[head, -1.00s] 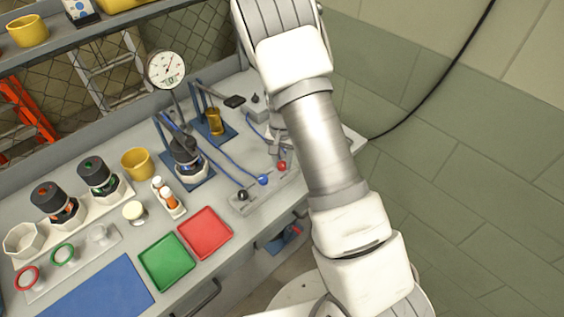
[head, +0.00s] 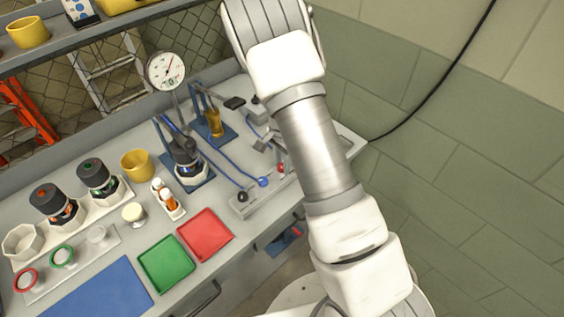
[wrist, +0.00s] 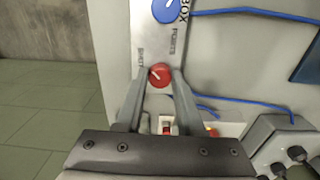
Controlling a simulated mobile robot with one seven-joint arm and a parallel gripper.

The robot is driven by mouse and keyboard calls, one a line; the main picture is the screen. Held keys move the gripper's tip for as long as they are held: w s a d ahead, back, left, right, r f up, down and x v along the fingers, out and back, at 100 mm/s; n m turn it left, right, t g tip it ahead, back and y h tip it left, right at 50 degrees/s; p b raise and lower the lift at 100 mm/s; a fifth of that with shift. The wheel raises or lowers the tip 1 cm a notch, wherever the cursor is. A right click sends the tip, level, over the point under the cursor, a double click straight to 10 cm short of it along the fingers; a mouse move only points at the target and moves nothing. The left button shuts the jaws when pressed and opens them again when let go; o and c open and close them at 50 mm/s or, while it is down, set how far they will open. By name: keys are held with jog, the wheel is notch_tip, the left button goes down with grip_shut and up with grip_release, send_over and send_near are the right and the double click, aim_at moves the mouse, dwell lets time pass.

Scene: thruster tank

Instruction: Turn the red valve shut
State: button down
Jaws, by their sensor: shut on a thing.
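The red valve (wrist: 160,75) is a round red knob with a white line on its face, on a grey metal plate (wrist: 158,45). In the wrist view the white line points up and left. The plate carries small lettering on both sides of the knob. My gripper (wrist: 159,80) has one finger on each side of the knob and is shut on it.
A blue knob (head: 263,181) and a black knob (head: 242,197) stand on the same strip, left of the red one. Blue tubing (head: 225,163) runs behind them. A dial gauge (head: 166,71), a red tray (head: 206,235) and a green tray (head: 167,264) are further left.

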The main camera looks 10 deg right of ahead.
jog(key=c, duration=0.5)
grip_release()
notch_tip(320, 180, up, 18)
jog(key=shift+f, duration=0.25)
jog(key=shift+r, duration=0.1)
dwell(0.3)
